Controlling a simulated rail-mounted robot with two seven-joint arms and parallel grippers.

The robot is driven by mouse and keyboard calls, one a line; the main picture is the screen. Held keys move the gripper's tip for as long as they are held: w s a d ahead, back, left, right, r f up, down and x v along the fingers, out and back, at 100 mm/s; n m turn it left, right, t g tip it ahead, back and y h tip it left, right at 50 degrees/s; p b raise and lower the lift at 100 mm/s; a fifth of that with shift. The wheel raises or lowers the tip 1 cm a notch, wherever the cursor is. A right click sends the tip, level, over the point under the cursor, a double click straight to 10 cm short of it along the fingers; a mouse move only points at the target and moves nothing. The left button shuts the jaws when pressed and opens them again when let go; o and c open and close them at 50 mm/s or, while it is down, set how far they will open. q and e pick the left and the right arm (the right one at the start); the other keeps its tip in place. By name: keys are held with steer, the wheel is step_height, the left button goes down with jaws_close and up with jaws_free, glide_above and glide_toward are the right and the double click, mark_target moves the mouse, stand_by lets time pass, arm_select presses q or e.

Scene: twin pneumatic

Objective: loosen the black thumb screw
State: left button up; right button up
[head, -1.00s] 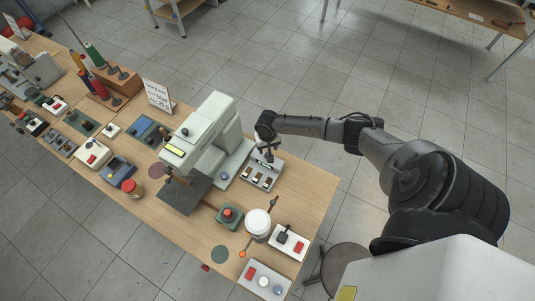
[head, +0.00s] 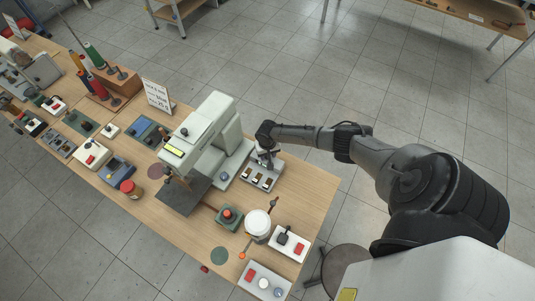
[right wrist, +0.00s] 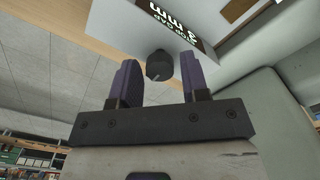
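The black thumb screw (right wrist: 159,66) is a dark round knob at the underside of a light block in the right wrist view. My right gripper (right wrist: 155,75) is open, with its two purple-grey fingers on either side of the knob. The knob looks closer to the right finger; I cannot tell whether either finger touches it. In the head view my right gripper (head: 265,157) is over the grey tray of slotted blocks (head: 259,177), beside the pale machine. The screw cannot be made out there. My left gripper is not in view.
A pale machine (head: 211,130) stands close left of my right gripper. A white round pot (head: 258,224) and a white switch box (head: 289,243) are nearer the front. The wooden table's right edge is close, with open floor beyond.

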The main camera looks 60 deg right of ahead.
steer(key=c, duration=0.7)
steer(key=shift+o, duration=0.2)
steer(key=shift+n, duration=1.3)
steer(key=n, duration=0.4)
steer(key=shift+n, duration=0.3)
steer(key=n, duration=0.3)
steer(key=shift+n+b, duration=0.4)
steer(key=shift+n, duration=1.2)
